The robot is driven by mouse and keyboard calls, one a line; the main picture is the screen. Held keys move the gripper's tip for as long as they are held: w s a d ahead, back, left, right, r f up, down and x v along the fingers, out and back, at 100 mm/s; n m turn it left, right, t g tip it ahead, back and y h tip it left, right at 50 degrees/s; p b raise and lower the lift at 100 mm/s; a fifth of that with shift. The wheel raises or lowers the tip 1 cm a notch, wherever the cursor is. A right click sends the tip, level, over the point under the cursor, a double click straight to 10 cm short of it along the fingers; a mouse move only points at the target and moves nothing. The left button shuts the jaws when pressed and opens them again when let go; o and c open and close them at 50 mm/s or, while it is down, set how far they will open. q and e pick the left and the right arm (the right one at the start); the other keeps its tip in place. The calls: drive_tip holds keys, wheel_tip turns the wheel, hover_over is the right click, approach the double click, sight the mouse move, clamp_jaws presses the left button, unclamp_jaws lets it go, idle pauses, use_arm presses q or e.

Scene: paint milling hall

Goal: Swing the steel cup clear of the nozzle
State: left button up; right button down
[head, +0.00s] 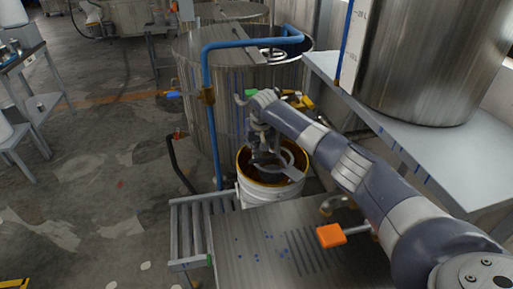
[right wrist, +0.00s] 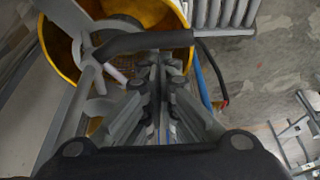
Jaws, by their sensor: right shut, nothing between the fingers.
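My right gripper (head: 264,150) points down over a white bucket (head: 262,196) with a yellow rim, its fingers shut and empty. In the right wrist view the closed fingers (right wrist: 160,68) are in the middle and the bucket's yellow wall (right wrist: 52,48) is at the upper left. A pale grey curved piece (head: 296,155), perhaps the steel cup or its holder, shows beside the fingers at the bucket mouth. My gripper partly hides it, and I cannot tell whether they touch. I cannot make out the nozzle for certain. My left gripper is not in view.
A ribbed steel vat (head: 190,95) with a blue pipe (head: 206,120) stands behind the bucket. A steel bench (head: 240,245) with an orange handle (head: 331,236) is in front. A grey shelf (head: 440,155) bears a large steel tank (head: 430,60) at right. The floor at left is mostly open.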

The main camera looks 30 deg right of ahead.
drive_tip(key=shift+s+n+p, duration=0.25)
drive_tip(key=shift+n+p, duration=0.15)
drive_tip(key=shift+p, duration=0.05)
